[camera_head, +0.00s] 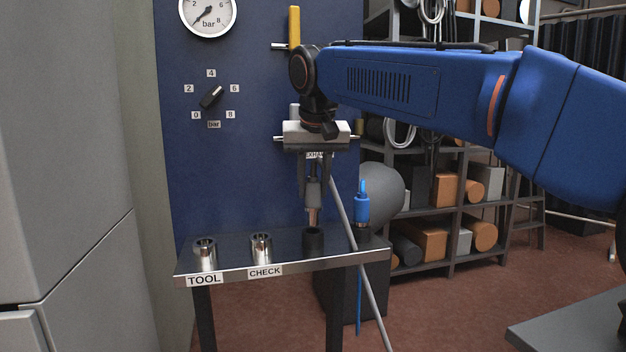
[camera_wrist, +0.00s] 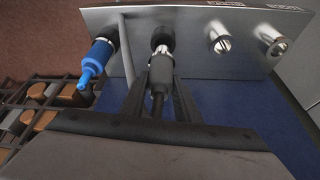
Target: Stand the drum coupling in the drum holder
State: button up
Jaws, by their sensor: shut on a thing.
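My gripper (camera_head: 313,188) is shut on a grey coupling with a bare metal tip, taken to be the drum coupling (camera_head: 313,194). It hangs upright, tip down, over a black round holder (camera_head: 313,240) on the steel shelf. The coupling also shows in the wrist view (camera_wrist: 161,66), between the fingers, its tip lined up with the black holder's mouth (camera_wrist: 162,33). I cannot tell whether the tip is just above the mouth or slightly inside. No label for this holder is readable, so I cannot confirm it as the drum holder.
A blue coupling (camera_head: 362,203) stands at the shelf's right end, close to my gripper. Chrome sockets stand at the TOOL label (camera_head: 204,280) and the CHECK label (camera_head: 265,271). A grey hose (camera_head: 345,220) slants down past the shelf (camera_head: 285,262). A blue panel (camera_head: 240,150) stands behind.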

aim_at(313, 205)
jog(key=shift+f, duration=2)
jog(key=shift+f, duration=0.45)
jog(key=o, duration=1.2)
